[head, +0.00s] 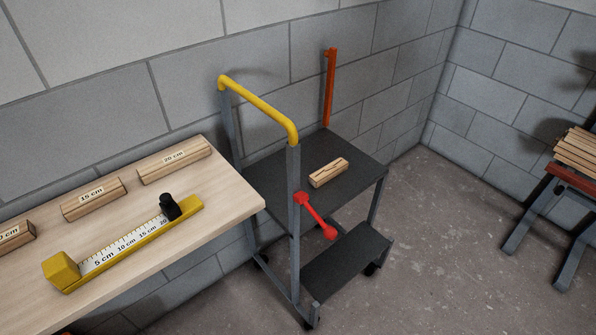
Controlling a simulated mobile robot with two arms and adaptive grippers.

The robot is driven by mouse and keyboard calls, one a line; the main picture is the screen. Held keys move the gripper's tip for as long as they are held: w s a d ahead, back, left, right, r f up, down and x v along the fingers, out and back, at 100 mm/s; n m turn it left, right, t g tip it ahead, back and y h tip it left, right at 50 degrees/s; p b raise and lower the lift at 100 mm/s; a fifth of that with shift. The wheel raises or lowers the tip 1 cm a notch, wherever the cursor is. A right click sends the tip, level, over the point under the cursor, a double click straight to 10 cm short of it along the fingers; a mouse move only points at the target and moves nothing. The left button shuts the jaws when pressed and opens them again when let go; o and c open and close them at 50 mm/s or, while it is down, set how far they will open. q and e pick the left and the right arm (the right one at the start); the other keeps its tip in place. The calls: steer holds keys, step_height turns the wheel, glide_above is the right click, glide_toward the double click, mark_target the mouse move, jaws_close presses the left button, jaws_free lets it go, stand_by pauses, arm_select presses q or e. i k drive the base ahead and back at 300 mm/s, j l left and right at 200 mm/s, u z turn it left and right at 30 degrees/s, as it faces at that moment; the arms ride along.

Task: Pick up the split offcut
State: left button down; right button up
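A short wooden offcut (328,173) lies on the dark top platform (275,183) of a wheeled step stand. A dark line runs along it, which looks like a split. It lies at a slant, near the right part of the platform, with nothing on top of it. Neither of my grippers shows in the head view.
The stand has a yellow rail (258,106), an orange post (329,88), a red lever (316,216) and a lower step (346,262). On the workbench (200,235) are labelled blocks (94,198) and a yellow measuring gauge (125,245). Slats (577,150) rest on a trestle at right. Floor between is clear.

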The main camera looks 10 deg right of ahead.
mark_target(322, 176)
steer(key=i+l+u, duration=0.15)
steer(key=l+u, duration=0.25)
steer(key=i+l+u, duration=0.15)
steer(key=l+u, duration=0.65)
